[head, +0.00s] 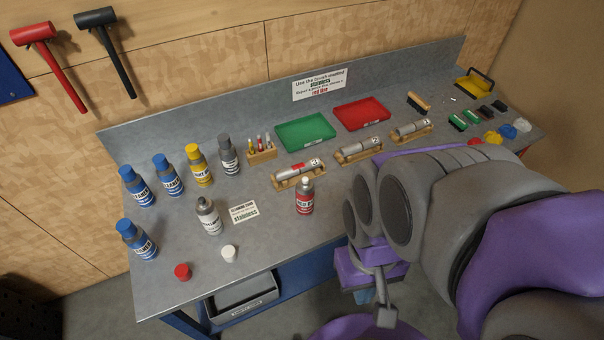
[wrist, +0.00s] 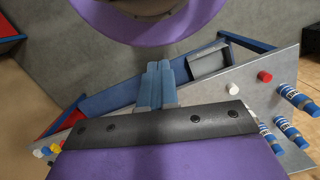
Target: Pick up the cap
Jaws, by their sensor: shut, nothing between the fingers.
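Two loose caps lie near the bench's front left edge. One is a white cap (head: 229,253) and the other a red cap (head: 182,271), to its left. In the wrist view the white cap (wrist: 232,89) and red cap (wrist: 265,76) show at the right. My gripper (head: 365,297) hangs in front of the bench, right of the caps and apart from them, partly hidden by my arm in the head view. Its blue-grey fingers (wrist: 155,85) are together and empty in the wrist view.
A grey bottle (head: 209,216) without a cap stands behind the white cap. A red-labelled bottle (head: 304,197) stands to the right. Several blue bottles (head: 143,240) line the left side. A grey drawer (head: 241,297) is under the bench's front edge. Space around the caps is clear.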

